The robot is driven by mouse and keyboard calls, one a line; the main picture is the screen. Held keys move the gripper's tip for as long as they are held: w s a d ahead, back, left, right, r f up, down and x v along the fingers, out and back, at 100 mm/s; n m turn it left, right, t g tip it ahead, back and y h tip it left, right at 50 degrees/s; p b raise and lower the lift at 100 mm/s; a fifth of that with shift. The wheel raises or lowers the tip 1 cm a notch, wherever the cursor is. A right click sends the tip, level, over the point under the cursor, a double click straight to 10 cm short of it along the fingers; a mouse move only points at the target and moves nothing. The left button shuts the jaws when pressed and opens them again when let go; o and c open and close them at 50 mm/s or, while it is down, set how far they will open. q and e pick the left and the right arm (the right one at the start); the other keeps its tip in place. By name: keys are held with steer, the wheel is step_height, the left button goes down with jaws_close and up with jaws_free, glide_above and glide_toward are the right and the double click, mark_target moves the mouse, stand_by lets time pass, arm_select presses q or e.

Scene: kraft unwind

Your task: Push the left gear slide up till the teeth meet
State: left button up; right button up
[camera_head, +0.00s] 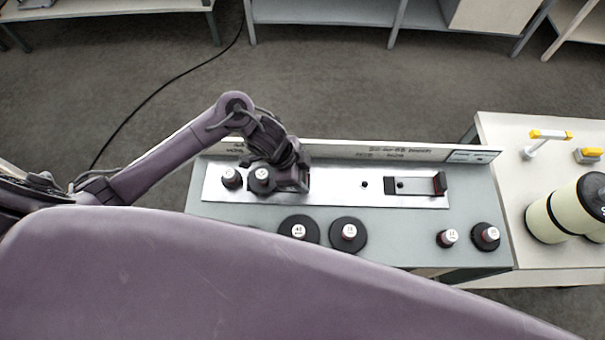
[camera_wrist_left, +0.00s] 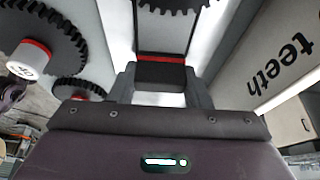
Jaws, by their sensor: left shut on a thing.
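My left gripper (camera_head: 291,182) is low over the left part of the metal plate (camera_head: 335,187) on the bench. In the left wrist view its fingers (camera_wrist_left: 161,84) are shut on a black block with a red strip (camera_wrist_left: 160,72), at the end of a dark slide channel (camera_wrist_left: 163,30). A black toothed gear (camera_wrist_left: 175,4) shows at the top edge beyond it; whether its teeth touch another gear is out of frame. In the head view, two dark gear pieces with white-topped knobs (camera_head: 231,177) (camera_head: 261,178) are beside the gripper. The arm hides most of the left slide.
The right slide (camera_head: 415,187), with a red and black end block (camera_head: 439,184), is clear. Loose gears (camera_head: 298,230) (camera_head: 348,233) (camera_head: 485,236) and a small knobbed piece (camera_head: 447,238) lie along the front. A lettered board (camera_head: 400,151) stands behind. Pale green cylinders (camera_head: 550,217) are at right.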

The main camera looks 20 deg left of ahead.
arm_select(q)
steer(key=shift+s+a+r+p, duration=0.1)
steer(key=shift+s+a+p, duration=0.05)
steer(key=shift+a+p, duration=0.4)
steer(key=shift+s+a, duration=0.1)
steer(key=shift+a, duration=0.3)
steer(key=o, duration=0.8)
steer(key=shift+b+v, duration=0.4)
steer(key=shift+v, duration=3.4)
